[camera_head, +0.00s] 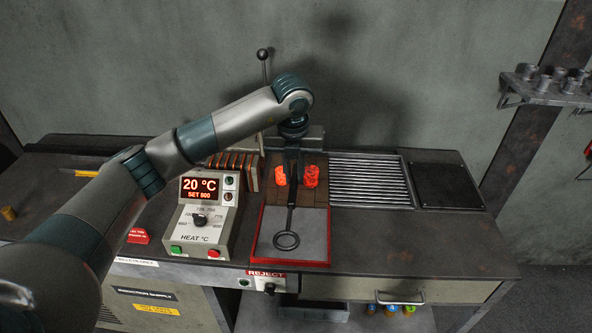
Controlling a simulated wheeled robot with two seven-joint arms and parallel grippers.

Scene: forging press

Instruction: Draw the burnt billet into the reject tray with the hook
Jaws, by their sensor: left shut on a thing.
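My left gripper (291,172) points down over the brick hearth and is shut on the dark hook (290,216). The hook's shaft runs toward the front and ends in a ring over the reject tray. Its far end is hidden by the gripper. Two glowing orange billets lie on the bricks: one (281,176) just left of the gripper, the other (310,176) just right. I cannot tell which is burnt, nor whether the hook touches either. The reject tray (262,262), red-rimmed with a grey floor, sits directly in front of the hearth. My right gripper is out of view.
A heat control box (206,225) reading 20 °C stands left of the tray. A ribbed metal rack (370,182) and a dark plate (446,186) lie to the right. A lever with a ball knob (263,55) rises behind. The front right bench top (430,235) is clear.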

